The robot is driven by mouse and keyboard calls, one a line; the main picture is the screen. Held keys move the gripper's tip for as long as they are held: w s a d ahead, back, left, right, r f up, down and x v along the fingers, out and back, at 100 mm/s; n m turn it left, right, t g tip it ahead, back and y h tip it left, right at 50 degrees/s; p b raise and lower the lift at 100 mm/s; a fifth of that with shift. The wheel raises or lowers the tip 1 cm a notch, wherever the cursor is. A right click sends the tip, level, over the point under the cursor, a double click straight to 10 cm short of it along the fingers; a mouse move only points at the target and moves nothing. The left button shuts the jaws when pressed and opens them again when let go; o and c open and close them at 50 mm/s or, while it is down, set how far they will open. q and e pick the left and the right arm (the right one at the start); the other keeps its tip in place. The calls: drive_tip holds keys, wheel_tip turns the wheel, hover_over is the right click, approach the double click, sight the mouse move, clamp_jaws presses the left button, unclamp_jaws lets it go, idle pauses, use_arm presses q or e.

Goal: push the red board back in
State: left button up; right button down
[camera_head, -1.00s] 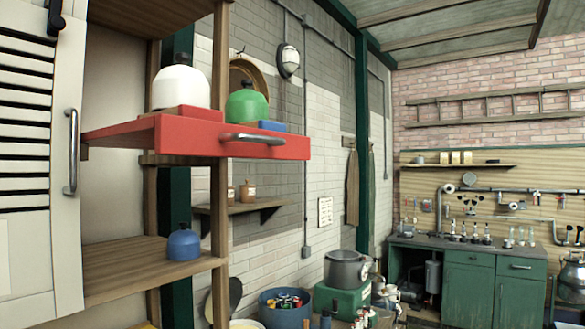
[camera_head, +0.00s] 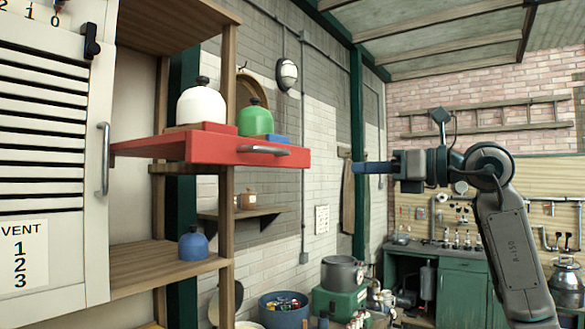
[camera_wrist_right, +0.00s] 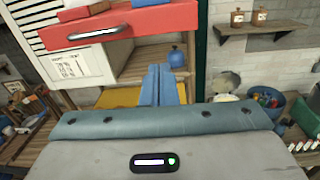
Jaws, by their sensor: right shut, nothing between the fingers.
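The red board (camera_head: 205,148) sticks out of the wooden shelf frame at mid height, with a metal handle (camera_head: 264,150) on its front face. A white churn (camera_head: 202,106) and a green churn (camera_head: 255,119) stand on it. In the right wrist view its red front (camera_wrist_right: 60,35) shows at the upper left. My right gripper (camera_head: 358,167) is shut and empty, its blue fingers pointing left towards the board's front, apart from it. The fingers (camera_wrist_right: 160,82) also show in the right wrist view. My left gripper is not in view.
A louvred white door (camera_head: 50,180) with a handle stands at the left of the shelf. A blue churn (camera_head: 193,244) sits on the lower shelf board (camera_head: 160,265). A blue tub (camera_head: 283,310) and a pot (camera_head: 342,272) stand below right. The space between gripper and board is clear.

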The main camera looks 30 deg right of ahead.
drive_tip(key=s, duration=0.2)
drive_tip(key=p, duration=0.7)
approach(296, 165)
drive_tip(key=shift+h, duration=0.4)
drive_tip(key=x, duration=0.5)
drive_tip(key=shift+w+a+r, duration=0.1)
drive_tip(key=shift+w+a, duration=0.05)
drive_tip(key=shift+a, duration=0.35)
drive_tip(key=shift+w+a+p, duration=0.2)
drive_tip(key=shift+w+p, duration=0.1)
drive_tip(key=shift+w, duration=0.25)
drive_tip(key=shift+w, duration=0.1)
